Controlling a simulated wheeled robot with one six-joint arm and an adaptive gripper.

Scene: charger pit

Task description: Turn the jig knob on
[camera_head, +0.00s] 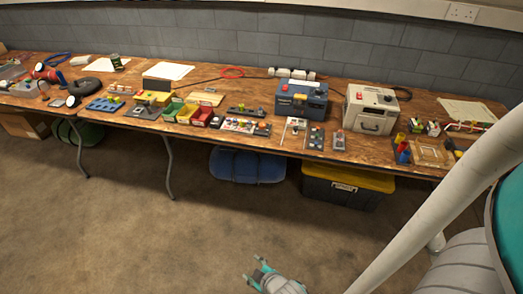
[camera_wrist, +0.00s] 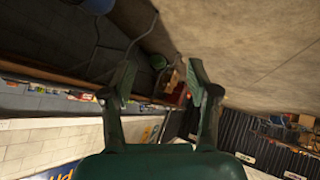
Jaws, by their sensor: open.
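My gripper (camera_head: 254,269) is low over the floor in front of the bench, at the bottom of the head view. It is open and empty, well apart from everything on the bench. In the wrist view its two green fingers (camera_wrist: 161,80) are spread with nothing between them. Several small boards and fixtures with knobs or buttons stand along the bench, among them a dark board with a knob (camera_head: 246,111), a blue fixture (camera_head: 104,104) and a small grey unit (camera_head: 339,141). I cannot tell which one carries the jig knob or how it is turned.
The long wooden bench (camera_head: 300,154) runs along the grey block wall. A blue boxy unit (camera_head: 301,100) and a beige boxy unit (camera_head: 370,110) stand on it. Underneath are a blue bin (camera_head: 246,167) and a black bin with a yellow lid (camera_head: 343,189). The floor (camera_head: 150,230) in front is clear.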

